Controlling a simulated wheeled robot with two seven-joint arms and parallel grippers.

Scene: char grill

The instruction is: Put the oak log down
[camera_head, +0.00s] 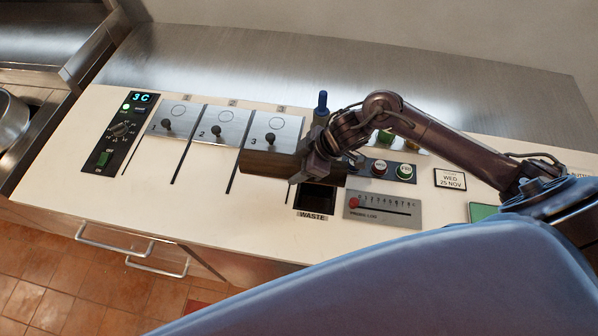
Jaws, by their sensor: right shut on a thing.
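The oak log (268,164) is a dark brown block lying lengthwise across the picture. My right gripper (318,166) is shut on it towards its right part. The log's left end overlaps the lower edge of the metal plate marked 3 (285,128). Its right part shows just above the dark square waste opening (316,198) in the picture. I cannot tell whether the log touches the counter or hangs a little above it. The gripper hides part of the log. My left gripper is not in view.
The white counter (120,215) carries plates 1 (176,112) and 2 (223,120) with levers, a control panel (128,125), and a slider panel (383,209). A blue-topped thing (322,103) stands behind the gripper. The counter's front left is clear.

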